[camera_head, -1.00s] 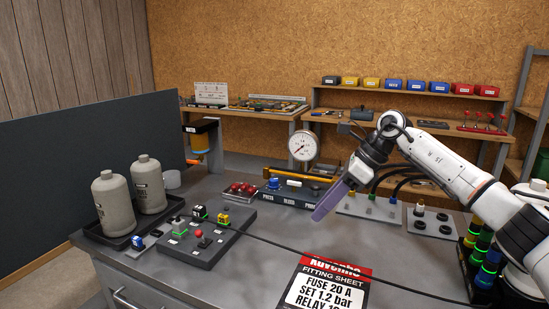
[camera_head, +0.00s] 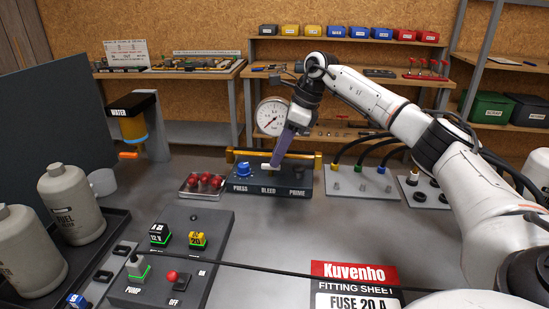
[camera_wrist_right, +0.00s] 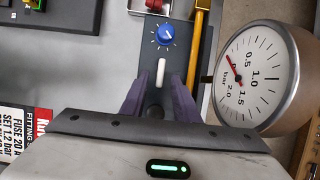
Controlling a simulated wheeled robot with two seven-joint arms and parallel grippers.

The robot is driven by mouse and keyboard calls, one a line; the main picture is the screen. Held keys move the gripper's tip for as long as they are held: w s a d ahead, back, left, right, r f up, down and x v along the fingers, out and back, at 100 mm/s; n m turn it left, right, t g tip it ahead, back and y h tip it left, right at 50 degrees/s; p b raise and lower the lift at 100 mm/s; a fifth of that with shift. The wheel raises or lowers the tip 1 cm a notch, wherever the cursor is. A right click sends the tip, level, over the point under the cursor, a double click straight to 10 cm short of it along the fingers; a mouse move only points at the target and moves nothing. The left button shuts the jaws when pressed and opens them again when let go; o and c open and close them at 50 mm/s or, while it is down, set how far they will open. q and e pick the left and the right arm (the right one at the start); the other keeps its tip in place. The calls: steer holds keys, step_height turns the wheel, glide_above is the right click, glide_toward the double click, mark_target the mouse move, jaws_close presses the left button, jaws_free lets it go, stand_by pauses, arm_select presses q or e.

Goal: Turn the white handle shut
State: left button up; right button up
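The white handle (camera_head: 266,166) is on the dark panel (camera_head: 240,188) above the word BLEED, partly hidden by my right gripper in the head view. In the right wrist view the white handle (camera_wrist_right: 160,72) lies along the length of the panel. My right gripper (camera_head: 276,162) points down at the panel. Its purple fingers (camera_wrist_right: 159,82) are open, one on each side of the handle's near end, with a visible gap on both sides. My left gripper is in neither view.
A blue knob (camera_head: 244,170) stands left of the handle. A round gauge (camera_head: 272,116) and a yellow bar (camera_head: 300,158) are behind the panel. Hoses rise from a grey plate (camera_head: 360,183) at right.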

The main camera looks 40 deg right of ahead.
mark_target(271, 170)
steer(key=shift+x, duration=0.9)
steer(key=shift+w+a+f, duration=0.1)
steer(key=shift+w+f, duration=0.05)
steer(key=c, duration=0.7)
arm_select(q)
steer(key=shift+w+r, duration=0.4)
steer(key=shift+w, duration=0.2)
arm_select(e)
jaws_close()
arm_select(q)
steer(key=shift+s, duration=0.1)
